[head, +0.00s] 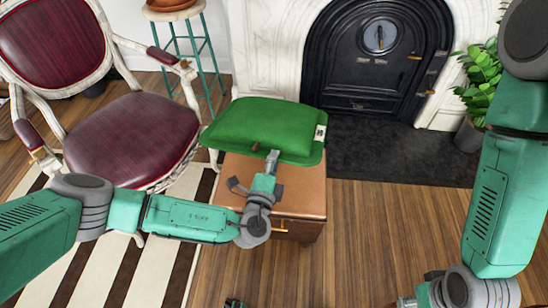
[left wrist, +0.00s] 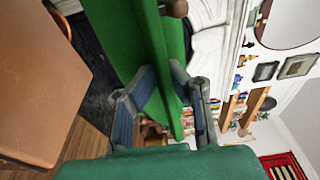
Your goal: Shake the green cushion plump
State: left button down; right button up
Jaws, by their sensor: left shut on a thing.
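The green cushion (head: 262,126) is held by its near edge above the brown side table, a little tilted, with a white tag at its right end. From the head view I cannot tell whether its underside touches the tabletop. My left gripper (head: 272,160) is shut on this near edge. In the left wrist view the cushion (left wrist: 140,40) passes between the two fingers (left wrist: 170,100).
The brown side table (head: 308,202) stands below the cushion. A burgundy armchair (head: 130,135) is at left, with a teal stool (head: 190,45) behind it. The black fireplace (head: 378,55) is behind, and a potted plant (head: 482,85) at right. The wooden floor at front right is clear.

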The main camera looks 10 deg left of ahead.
pick_arm(q)
notch_tip(320, 180, down, 7)
jog(key=b, duration=0.5)
notch_tip(320, 180, up, 8)
jog(key=p, duration=0.7)
jog(key=shift+f, duration=0.15)
notch_tip(320, 180, down, 7)
jog(key=b, duration=0.5)
jog(key=shift+f, duration=0.2)
